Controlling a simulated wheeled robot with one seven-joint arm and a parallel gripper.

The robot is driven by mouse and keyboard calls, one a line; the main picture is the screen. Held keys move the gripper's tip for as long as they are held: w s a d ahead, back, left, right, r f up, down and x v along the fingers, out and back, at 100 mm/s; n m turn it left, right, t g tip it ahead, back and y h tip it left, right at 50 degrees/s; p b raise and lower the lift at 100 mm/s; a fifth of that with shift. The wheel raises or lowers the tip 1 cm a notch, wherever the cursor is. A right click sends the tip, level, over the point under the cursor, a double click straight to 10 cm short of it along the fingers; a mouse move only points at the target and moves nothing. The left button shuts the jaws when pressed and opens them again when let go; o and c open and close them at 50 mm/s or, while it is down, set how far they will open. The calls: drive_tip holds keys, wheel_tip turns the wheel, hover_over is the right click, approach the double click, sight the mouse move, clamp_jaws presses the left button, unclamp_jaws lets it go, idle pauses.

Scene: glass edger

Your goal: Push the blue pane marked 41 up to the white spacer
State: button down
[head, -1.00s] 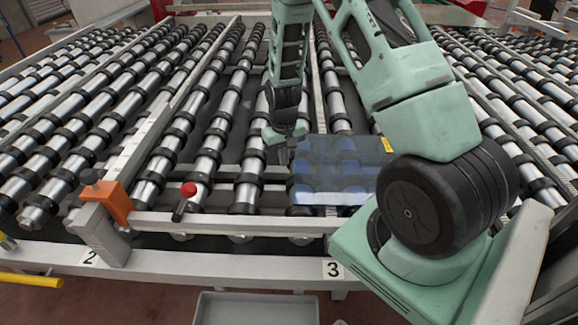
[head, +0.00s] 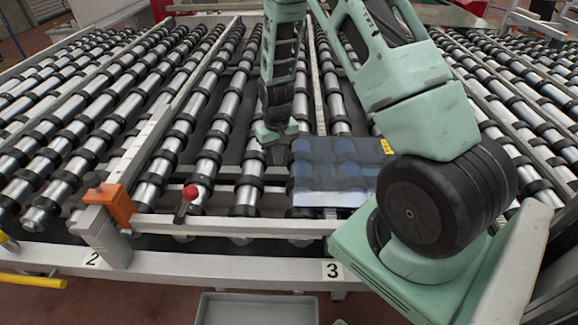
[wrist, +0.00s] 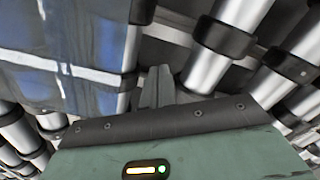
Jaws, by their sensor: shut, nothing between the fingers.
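The translucent blue pane (head: 335,172) lies flat on the rollers near the front rail, right of my gripper in the head view. It has a yellow label (head: 386,146) at its far right corner; its number is too small to read. The pane fills the upper left of the wrist view (wrist: 65,50). My gripper (head: 276,155) is shut and empty, low beside the pane's left edge. Its fingers (wrist: 158,85) are close to that edge in the wrist view; I cannot tell whether they touch. I cannot make out the white spacer for certain; my arm hides the area right of the pane.
Rows of rollers with black rings surround the pane. An orange clamp (head: 122,207) and a red-knobbed lever (head: 189,195) stand at left. A grey bin (head: 257,308) is below.

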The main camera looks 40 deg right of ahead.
wheel_tip(320, 180, up, 6)
drive_tip(key=p, duration=0.4)
drive_tip(key=shift+r, duration=0.2)
drive_tip(key=shift+a, duration=0.1)
idle(0.4)
drive_tip(key=s+a+r+n+y+b, duration=0.1)
drive_tip(key=s+a+r+n+b, duration=0.15)
drive_tip(key=a, duration=0.75)
drive_tip(key=s+a+r+n+b, duration=0.2)
drive_tip(key=s+a+r+b, duration=0.15)
drive_tip(key=a, duration=0.65)
drive_tip(key=s+a+r+n+b, duration=0.1)
drive_tip(key=s+a+n+b, duration=0.1)
drive_tip(key=s, duration=0.7)
drive_tip(key=s+a+r+n+b, duration=0.1)
drive_tip(key=s+a+n+b, duration=0.2)
drive_tip(key=s+a, duration=0.4)
drive_tip(key=s+n, duration=0.1)
drive_tip(key=s, duration=0.2)
drive_tip(key=shift+s+r, duration=0.25)
drive_tip(key=shift+r, duration=0.05)
